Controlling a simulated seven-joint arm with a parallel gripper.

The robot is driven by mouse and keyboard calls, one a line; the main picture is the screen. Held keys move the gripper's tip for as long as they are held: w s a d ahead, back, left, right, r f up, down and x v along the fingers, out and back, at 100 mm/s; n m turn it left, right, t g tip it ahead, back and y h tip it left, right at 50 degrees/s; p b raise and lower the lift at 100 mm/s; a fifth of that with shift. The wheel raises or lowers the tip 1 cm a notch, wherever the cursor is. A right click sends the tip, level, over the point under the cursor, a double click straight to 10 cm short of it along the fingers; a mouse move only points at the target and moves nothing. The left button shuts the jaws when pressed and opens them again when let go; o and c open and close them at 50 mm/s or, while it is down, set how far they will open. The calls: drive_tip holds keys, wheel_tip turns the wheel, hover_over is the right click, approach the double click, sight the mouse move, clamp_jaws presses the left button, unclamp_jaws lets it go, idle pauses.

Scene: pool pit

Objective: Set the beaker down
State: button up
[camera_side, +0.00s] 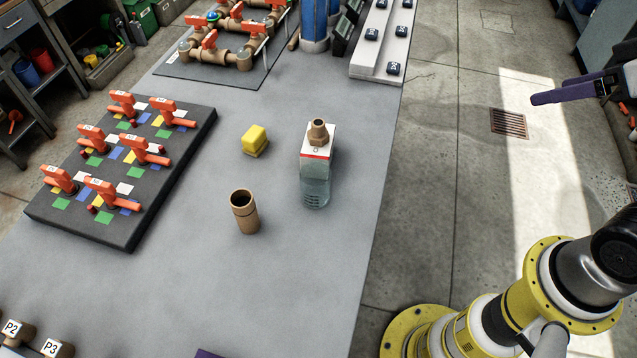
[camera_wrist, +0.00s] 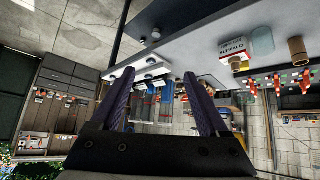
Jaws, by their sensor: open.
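The beaker (camera_side: 315,188) is a clear, greenish vessel standing upright on the grey table near its right edge. A white piece with a red stripe (camera_side: 318,145) and a brown fitting (camera_side: 318,132) show above it. My gripper (camera_side: 548,91) is off to the right, over the floor, well apart from the beaker. In the wrist view its two purple fingers (camera_wrist: 158,75) are spread with nothing between them.
A brown cup-like pipe (camera_side: 245,212) and a yellow block (camera_side: 255,139) stand left of the beaker. A dark board with orange valves (camera_side: 125,215) lies at the left. Brown pipework (camera_side: 215,55) and a white stepped rack (camera_side: 381,40) are at the back. The table's front middle is clear.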

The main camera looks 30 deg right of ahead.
sight(303, 186)
drive_tip(key=w+a+r+n+t, duration=0.2)
drive_tip(key=w+r+n+t, duration=0.4)
drive_tip(key=w+r, duration=0.8)
drive_tip(key=w+a+n+y, duration=0.6)
drive_tip(key=w+a+y, duration=0.2)
drive_tip(key=a, duration=0.1)
drive_tip(key=a+f+n+g+y, duration=0.6)
drive_tip(key=a+f+g, duration=0.25)
drive_tip(key=f, duration=0.25)
drive_tip(key=s+a+f+n+g, duration=0.15)
drive_tip(key=f+g, duration=0.25)
drive_tip(key=f, duration=0.6)
drive_tip(key=s+f+g, duration=0.2)
drive_tip(key=f+g, duration=0.1)
drive_tip(key=f, duration=0.6)
drive_tip(key=x, duration=1.3)
drive_tip(key=shift+a+f, duration=0.15)
drive_tip(key=shift+f, duration=0.1)
drive_tip(key=shift+r, duration=0.1)
drive_tip(key=c, duration=1.1)
